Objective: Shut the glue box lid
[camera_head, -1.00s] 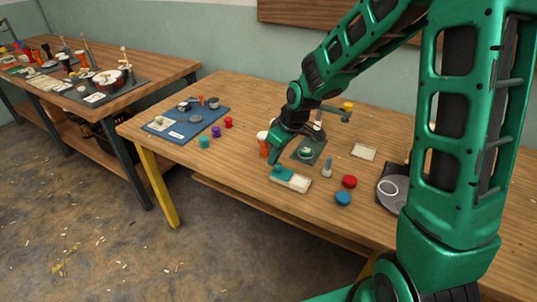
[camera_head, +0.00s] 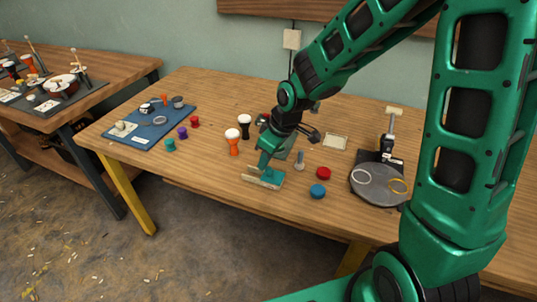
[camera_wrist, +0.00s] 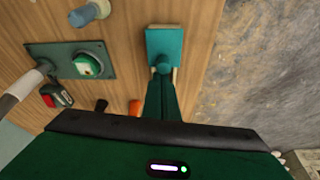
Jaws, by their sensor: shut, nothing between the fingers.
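The glue box (camera_head: 249,179) is a low cream box near the table's front edge. Its flat teal lid (camera_head: 271,182) lies over the right part of the box, and some cream shows at the left end. In the wrist view, the square lid (camera_wrist: 165,42) has a small round knob, with cream box edges (camera_wrist: 175,77) showing below it. My gripper (camera_head: 263,166) is shut and empty, low at the box. In the wrist view my gripper (camera_wrist: 162,78) is right by the knob; whether it touches cannot be told.
An orange goblet drum (camera_head: 233,147) and a black one (camera_head: 245,127) stand behind the box. A grey peg (camera_head: 300,161), a red pot (camera_head: 323,173) and a blue pot (camera_head: 318,191) stand to the right. A round dark plate (camera_head: 378,193) lies farther right.

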